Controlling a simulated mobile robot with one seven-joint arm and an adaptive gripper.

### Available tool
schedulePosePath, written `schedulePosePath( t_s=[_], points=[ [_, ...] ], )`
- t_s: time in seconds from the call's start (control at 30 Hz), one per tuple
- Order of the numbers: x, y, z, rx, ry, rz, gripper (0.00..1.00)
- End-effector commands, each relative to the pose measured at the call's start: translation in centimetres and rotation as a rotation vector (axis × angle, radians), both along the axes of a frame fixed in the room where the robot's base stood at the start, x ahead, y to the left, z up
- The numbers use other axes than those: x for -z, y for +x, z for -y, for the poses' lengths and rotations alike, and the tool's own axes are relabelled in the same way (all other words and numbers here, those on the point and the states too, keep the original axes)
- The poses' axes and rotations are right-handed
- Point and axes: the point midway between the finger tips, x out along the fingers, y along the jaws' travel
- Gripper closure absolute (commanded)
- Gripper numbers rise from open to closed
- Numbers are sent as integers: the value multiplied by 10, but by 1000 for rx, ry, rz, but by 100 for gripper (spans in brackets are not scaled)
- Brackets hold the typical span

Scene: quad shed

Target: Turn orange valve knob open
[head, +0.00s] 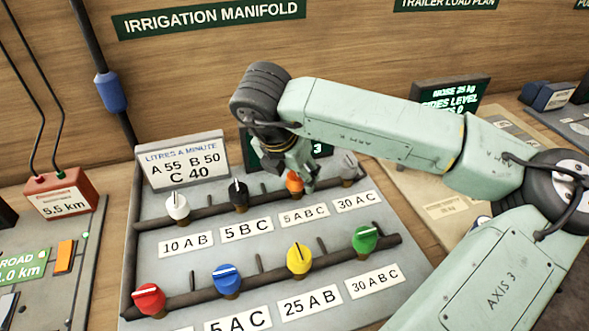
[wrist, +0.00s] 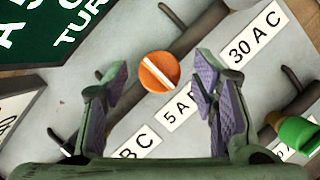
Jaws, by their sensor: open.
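The orange valve knob (head: 294,182) sits on the upper pipe of the manifold board, above the label "5 A B C". A white stripe runs across its top. In the wrist view the orange knob (wrist: 159,72) lies ahead of and between the two fingers, with no finger touching it. My gripper (wrist: 160,85) is open and empty, its purple pads on either side. In the head view my gripper (head: 300,170) hangs down right at the knob and hides part of it.
White (head: 177,206), black (head: 238,194) and grey (head: 349,168) knobs share the upper pipe. Red (head: 148,299), blue (head: 227,279), yellow (head: 299,258) and green (head: 364,239) knobs line the lower pipe. A litres sign (head: 182,162) and a dark screen (head: 262,160) stand behind.

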Motion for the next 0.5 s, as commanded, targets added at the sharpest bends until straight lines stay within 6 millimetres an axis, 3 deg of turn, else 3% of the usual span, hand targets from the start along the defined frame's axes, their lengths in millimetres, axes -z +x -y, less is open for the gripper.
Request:
schedulePosePath(
  t_s=[0.37,0.5],
  points=[
    [6,2,1,-1,0,0,48],
    [6,2,1,-1,0,0,57]
  ],
)
